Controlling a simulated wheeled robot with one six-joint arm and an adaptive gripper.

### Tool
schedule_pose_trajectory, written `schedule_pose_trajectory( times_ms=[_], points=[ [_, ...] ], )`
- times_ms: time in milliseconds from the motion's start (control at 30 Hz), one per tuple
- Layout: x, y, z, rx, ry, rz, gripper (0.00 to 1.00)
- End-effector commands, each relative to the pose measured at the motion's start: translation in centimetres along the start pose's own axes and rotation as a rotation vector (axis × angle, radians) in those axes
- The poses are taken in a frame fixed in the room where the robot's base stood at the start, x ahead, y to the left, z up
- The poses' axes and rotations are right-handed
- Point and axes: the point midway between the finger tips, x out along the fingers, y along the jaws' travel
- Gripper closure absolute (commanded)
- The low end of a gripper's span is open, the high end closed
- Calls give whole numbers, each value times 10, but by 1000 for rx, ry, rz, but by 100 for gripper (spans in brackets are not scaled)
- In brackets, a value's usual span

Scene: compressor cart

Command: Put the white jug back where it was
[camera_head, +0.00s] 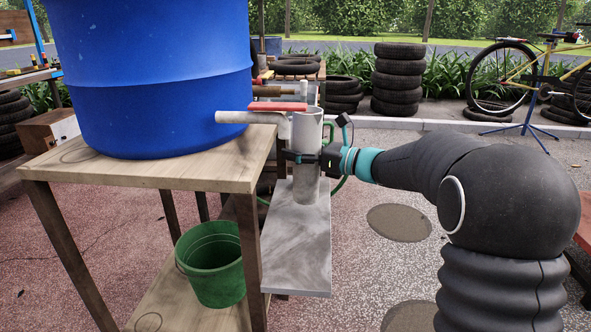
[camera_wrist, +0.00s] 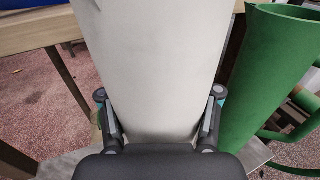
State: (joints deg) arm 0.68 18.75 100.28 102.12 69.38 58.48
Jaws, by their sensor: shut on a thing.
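The white jug (camera_head: 306,180) is upright at the side of the blue barrel, beside its grey spout. It looks pale grey in the head view. My gripper (camera_head: 309,157) is shut around its body from the right. In the wrist view the white jug (camera_wrist: 158,60) fills the middle between the two fingers. Its base is over the narrow grey shelf (camera_head: 298,240); I cannot tell whether it touches. A green jug (camera_wrist: 268,75) stands close to its right in the wrist view; in the head view only a green handle (camera_head: 329,132) shows behind the white jug.
The blue barrel (camera_head: 150,70) stands on a wooden table (camera_head: 150,176). A green bucket (camera_head: 213,265) sits below the table. The front of the grey shelf is clear.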

Motion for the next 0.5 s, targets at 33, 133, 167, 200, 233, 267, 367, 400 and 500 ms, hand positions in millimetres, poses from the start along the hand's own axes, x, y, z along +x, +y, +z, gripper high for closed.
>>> schedule_pose_trajectory(
  times_ms=[33, 133, 167, 200, 233, 267, 367, 400, 500],
  points=[
    [2, 3, -2, 1, 0, 1, 100],
    [4, 5, -5, 0, 0, 0, 100],
    [5, 5, -7, 0, 0, 0, 100],
    [5, 5, -10, 1, 0, 0, 100],
    [5, 5, -12, 1, 1, -1, 100],
    [5, 5, -16, 2, 1, -1, 100],
    [5, 5, -31, 4, 1, -1, 100],
    [5, 5, -37, 4, 2, -1, 100],
    [4, 5, -44, 1, 1, -1, 100]
  ],
)
